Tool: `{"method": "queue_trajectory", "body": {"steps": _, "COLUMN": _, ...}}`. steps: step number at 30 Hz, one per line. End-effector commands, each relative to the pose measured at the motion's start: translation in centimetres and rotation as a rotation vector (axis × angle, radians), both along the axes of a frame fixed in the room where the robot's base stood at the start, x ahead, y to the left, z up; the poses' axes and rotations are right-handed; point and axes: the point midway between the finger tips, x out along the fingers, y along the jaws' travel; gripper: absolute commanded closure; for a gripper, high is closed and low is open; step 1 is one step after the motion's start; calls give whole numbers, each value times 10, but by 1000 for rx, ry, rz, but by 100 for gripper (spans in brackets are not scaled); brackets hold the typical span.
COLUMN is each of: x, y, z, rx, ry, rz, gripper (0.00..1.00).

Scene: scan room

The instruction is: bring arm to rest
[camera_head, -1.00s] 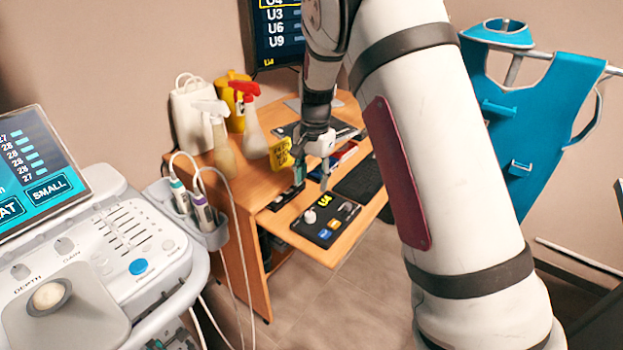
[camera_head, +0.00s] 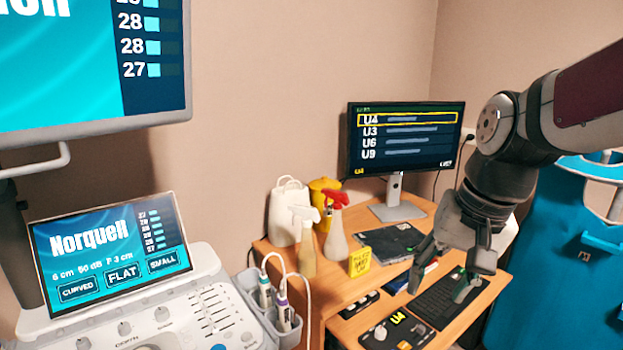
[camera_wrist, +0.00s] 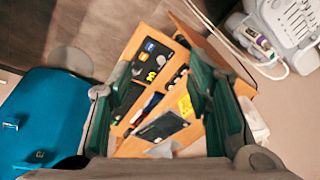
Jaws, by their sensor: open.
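My arm comes in from the right edge of the head view, and my gripper (camera_head: 443,285) hangs at its end above the right part of the wooden desk (camera_head: 335,278). In the wrist view my gripper (camera_wrist: 165,95) has its two green-padded fingers wide apart with nothing between them. Past the fingers lie the desk, a dark control panel (camera_wrist: 152,60) and a yellow note block (camera_wrist: 186,106). The gripper appears to be above the desk and apart from its objects.
A monitor (camera_head: 405,140) stands at the back of the desk. Spray bottles (camera_head: 335,235), a white jug (camera_head: 285,212) and a yellow container (camera_head: 322,192) stand at its left. An ultrasound console (camera_head: 150,310) with probes (camera_head: 283,312) is at left. A blue apron (camera_head: 560,250) hangs at right.

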Motion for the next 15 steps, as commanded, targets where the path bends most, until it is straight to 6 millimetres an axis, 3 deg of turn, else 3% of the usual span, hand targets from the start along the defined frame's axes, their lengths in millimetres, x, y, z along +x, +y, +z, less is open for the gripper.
{"method": "queue_trajectory", "body": {"steps": 1, "x": -23, "y": 0, "z": 15, "rx": -11, "ry": -25, "rz": 34, "gripper": 54}}
{"method": "queue_trajectory", "body": {"steps": 3, "x": -50, "y": 0, "z": 26, "rx": -36, "ry": -52, "rz": 83, "gripper": 54}}
{"method": "queue_trajectory", "body": {"steps": 9, "x": -122, "y": -2, "z": 44, "rx": -119, "ry": -118, "rz": 214, "gripper": 54}}
{"method": "queue_trajectory", "body": {"steps": 15, "x": -166, "y": -5, "z": 47, "rx": -192, "ry": -156, "rz": 295, "gripper": 54}}
